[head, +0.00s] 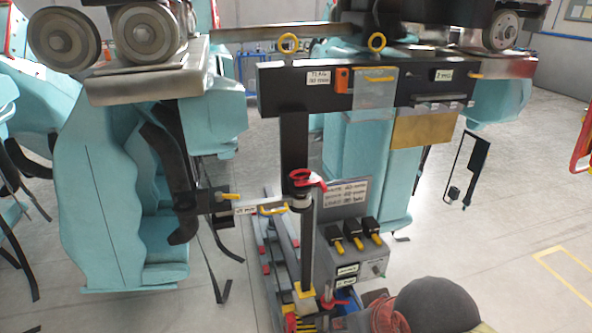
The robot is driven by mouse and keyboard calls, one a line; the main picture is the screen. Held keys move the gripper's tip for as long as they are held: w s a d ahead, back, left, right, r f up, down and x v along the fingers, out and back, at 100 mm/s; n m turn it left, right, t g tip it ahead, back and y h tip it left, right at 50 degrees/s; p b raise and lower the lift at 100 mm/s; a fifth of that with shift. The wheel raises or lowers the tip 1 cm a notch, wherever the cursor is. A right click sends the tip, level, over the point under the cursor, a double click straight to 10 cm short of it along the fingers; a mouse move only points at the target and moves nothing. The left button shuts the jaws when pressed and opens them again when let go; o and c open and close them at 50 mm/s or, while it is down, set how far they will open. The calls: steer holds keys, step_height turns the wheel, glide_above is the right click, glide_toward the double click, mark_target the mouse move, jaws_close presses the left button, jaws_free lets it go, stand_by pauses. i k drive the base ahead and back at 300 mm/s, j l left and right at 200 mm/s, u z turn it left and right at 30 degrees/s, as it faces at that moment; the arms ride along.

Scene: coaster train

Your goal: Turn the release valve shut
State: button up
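A red handle (336,304) shows low in the head view, beside a blue part (347,296) near the foot of the black post. It looks like a valve lever, but it is small and partly hidden, so its turn position is unclear. A second red handle (306,179) sits on a collar higher up the same black post (307,245). No readable label shows which of the two is the release valve. I cannot make out my gripper anywhere in this view, and nothing is seen touching either red handle.
A grey control box (352,247) with black-and-yellow levers stands right of the post. A black crossbar (290,92) with labels spans above. Teal ride seats (110,190) hang at left. A dark grey dome (433,305) fills the bottom right foreground. Floor at right is mostly open.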

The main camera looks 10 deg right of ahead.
mark_target(376, 271)
steer(key=z, duration=0.9)
